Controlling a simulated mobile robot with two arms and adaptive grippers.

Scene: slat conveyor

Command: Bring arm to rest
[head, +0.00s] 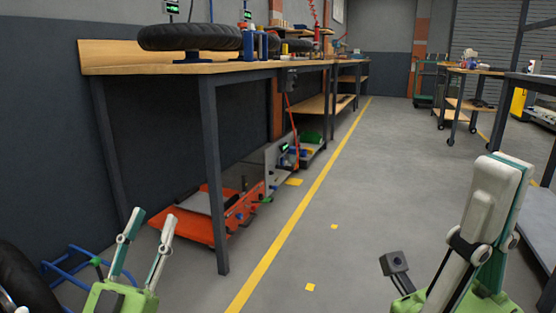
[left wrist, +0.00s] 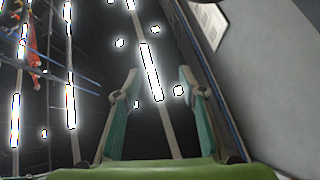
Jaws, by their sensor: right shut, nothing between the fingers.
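My left gripper (head: 152,218) stands at the lower left of the head view with its two fingers pointing up and apart. It is open with nothing between the fingers. In the left wrist view the same gripper (left wrist: 159,74) shows spread fingers against the dark ceiling with bright lamps. My right gripper (head: 506,168) is large at the lower right of the head view, fingers pointing up and together. It is shut and empty. Both grippers are apart from the workbench.
A long wooden workbench (head: 200,68) bears a black tyre (head: 190,38) at the left. An orange lift (head: 185,225) sits on the floor beneath it. A blue frame (head: 75,262) is by my left gripper. A dark table frame (head: 530,82) stands at the right.

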